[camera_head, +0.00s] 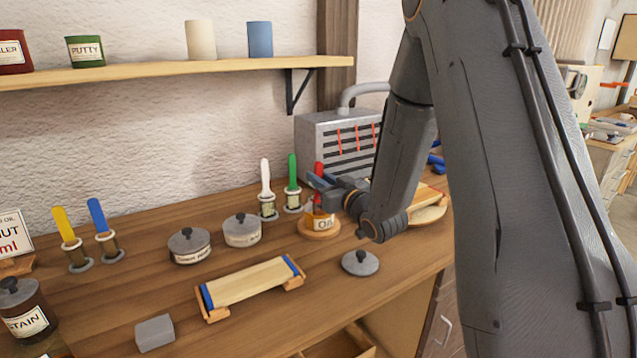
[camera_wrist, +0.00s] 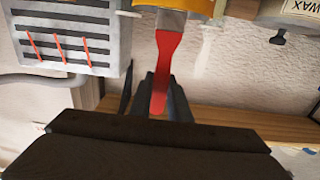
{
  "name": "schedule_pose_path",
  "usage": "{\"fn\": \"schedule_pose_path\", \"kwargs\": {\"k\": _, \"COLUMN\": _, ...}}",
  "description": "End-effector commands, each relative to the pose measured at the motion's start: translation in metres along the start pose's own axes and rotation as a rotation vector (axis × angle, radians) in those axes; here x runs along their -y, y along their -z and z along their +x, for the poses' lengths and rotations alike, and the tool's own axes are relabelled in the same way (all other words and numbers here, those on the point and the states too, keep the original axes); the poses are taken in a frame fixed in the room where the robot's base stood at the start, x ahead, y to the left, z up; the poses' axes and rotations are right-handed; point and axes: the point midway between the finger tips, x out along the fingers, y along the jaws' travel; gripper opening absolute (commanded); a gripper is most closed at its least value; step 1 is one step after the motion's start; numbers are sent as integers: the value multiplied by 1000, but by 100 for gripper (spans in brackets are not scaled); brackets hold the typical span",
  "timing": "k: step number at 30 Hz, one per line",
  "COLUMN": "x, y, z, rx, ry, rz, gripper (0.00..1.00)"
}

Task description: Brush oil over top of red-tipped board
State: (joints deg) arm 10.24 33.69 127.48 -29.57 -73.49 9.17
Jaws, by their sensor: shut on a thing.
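The oil pot (camera_head: 323,225), amber with an OIL label, stands open on a round wooden base; it also shows at the top of the wrist view (camera_wrist: 185,6). My gripper (camera_head: 328,184) is just above it, shut on the red-handled brush (camera_head: 318,169). In the wrist view my fingers (camera_wrist: 160,95) close around the red handle (camera_wrist: 167,62), and the brush's metal collar is at the pot. Its bristles are hidden. A pale board with blue tips (camera_head: 250,281) lies on orange-ended supports at the front. No red-tipped board is clearly visible; a pale wooden piece (camera_head: 430,212) at right is partly hidden by my arm.
A grey lid (camera_head: 360,262) lies beside the pot. White (camera_head: 266,178), green (camera_head: 292,172), yellow (camera_head: 63,224) and blue (camera_head: 97,214) brushes stand in holders. Two lidded tins (camera_head: 190,246) (camera_head: 242,231) and a grey block (camera_head: 154,333) are on the bench. A grey slotted box (camera_head: 335,140) stands behind.

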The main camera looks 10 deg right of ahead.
Motion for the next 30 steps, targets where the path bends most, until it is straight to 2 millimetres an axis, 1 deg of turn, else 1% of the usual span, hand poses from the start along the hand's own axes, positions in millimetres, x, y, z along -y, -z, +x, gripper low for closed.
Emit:
{"fn": "schedule_pose_path", "kwargs": {"k": 8, "x": 0, "y": 5, "z": 0, "rx": -1, "ry": 0, "rz": 0, "gripper": 0}}
{"fn": "schedule_pose_path", "kwargs": {"k": 30, "x": 0, "y": 58, "z": 0, "rx": -2, "ry": 0, "rz": -1, "gripper": 0}}
